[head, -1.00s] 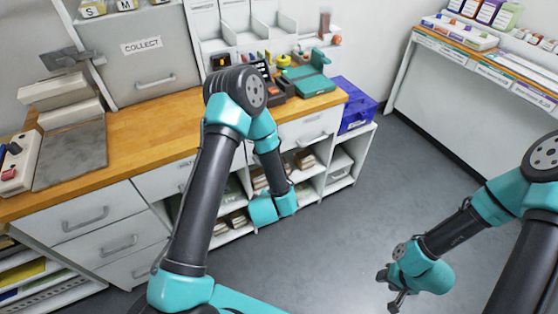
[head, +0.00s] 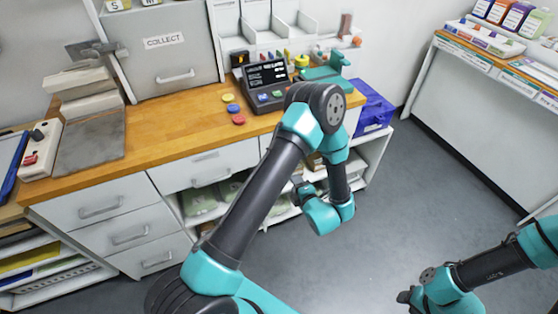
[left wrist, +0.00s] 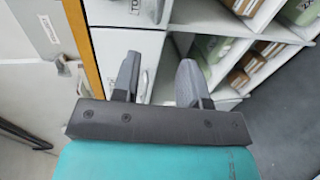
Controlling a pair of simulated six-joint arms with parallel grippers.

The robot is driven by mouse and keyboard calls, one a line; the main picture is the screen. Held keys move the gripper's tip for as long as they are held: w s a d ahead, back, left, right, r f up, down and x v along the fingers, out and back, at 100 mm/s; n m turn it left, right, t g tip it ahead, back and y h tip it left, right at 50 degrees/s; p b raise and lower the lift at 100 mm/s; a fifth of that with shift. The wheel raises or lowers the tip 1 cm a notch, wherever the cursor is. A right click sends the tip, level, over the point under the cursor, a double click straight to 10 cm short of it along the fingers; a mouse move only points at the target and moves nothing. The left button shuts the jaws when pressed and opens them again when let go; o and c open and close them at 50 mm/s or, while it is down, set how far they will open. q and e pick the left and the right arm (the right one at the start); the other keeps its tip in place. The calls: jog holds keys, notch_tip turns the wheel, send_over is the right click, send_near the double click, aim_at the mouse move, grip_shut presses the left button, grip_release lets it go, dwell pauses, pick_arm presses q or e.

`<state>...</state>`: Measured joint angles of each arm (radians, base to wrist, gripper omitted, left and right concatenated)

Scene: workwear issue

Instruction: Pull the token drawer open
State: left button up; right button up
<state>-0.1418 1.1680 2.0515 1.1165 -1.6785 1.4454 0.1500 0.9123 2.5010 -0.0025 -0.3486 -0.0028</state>
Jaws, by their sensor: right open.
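Under the worktop in the head view, a closed white drawer (head: 203,168) with a bar handle is left of my left arm. Another drawer front lies mostly behind that arm. My right gripper (head: 405,297) is open, low over the floor.
The wooden worktop (head: 185,118) holds a dark till (head: 265,85) and several coloured tokens (head: 232,108). Open shelves with packs lie below the drawers. A blue crate (head: 372,108) stands at the right end. The grey floor (head: 400,200) is clear.

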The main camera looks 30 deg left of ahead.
pick_arm(q)
jog(key=x, duration=1.7)
grip_shut()
